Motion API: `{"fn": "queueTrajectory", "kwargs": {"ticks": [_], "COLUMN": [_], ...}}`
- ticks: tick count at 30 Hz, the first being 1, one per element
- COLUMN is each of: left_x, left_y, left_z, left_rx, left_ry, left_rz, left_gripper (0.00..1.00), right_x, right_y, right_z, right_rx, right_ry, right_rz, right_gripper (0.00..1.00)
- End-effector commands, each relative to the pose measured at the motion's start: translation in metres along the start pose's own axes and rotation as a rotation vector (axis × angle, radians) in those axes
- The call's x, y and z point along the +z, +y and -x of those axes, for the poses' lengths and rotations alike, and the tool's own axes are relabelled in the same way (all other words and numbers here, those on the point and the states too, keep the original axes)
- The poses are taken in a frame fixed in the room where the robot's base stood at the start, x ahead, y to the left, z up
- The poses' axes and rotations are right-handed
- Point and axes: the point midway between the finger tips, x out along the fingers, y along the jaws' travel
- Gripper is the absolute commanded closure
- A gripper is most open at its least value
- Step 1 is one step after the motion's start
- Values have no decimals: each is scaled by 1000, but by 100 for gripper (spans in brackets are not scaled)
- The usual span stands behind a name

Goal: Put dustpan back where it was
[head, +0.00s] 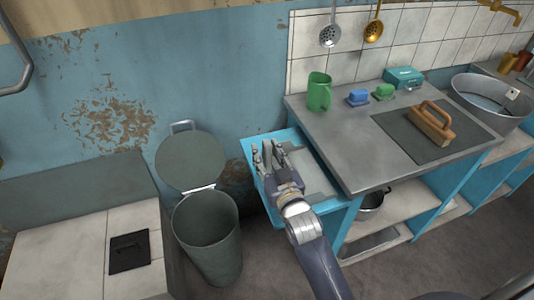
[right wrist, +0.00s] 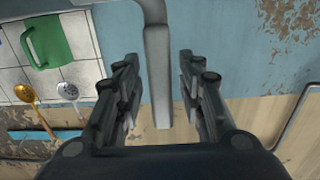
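A grey dustpan handle (right wrist: 158,80) stands between the two fingers of my right gripper (right wrist: 158,92) in the right wrist view. There is a gap on each side of it, so the gripper is open around it and not closed on it. In the head view my right gripper (head: 269,158) is over the blue-edged side tray (head: 263,138) left of the counter. A flat grey piece (head: 312,176) beside the gripper there looks like the dustpan's pan, partly hidden by the gripper. My left gripper is not in view.
The counter (head: 335,130) carries a green mug (head: 319,92), blue and green small items, a teal box and a wooden-handled brush (head: 432,125). A grey bin (head: 208,238) with raised lid (head: 190,160) stands left of the tray. Two ladles hang on the tiles.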

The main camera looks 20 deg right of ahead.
Motion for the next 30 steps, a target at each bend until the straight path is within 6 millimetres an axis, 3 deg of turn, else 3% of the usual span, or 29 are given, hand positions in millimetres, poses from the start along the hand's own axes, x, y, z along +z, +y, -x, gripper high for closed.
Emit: {"fn": "queueTrajectory", "kwargs": {"ticks": [8,21,30], "left_x": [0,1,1], "left_y": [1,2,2], "left_z": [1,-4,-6], "left_rx": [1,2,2], "left_ry": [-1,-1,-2], "left_rz": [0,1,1], "left_gripper": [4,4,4], "right_x": [-3,-2,-3], "right_y": [0,0,0], "right_z": [4,83,116], "right_rx": [0,1,1], "right_ry": [-1,-2,0], "right_rz": [1,0,1], "right_gripper": [64,64,64]}}
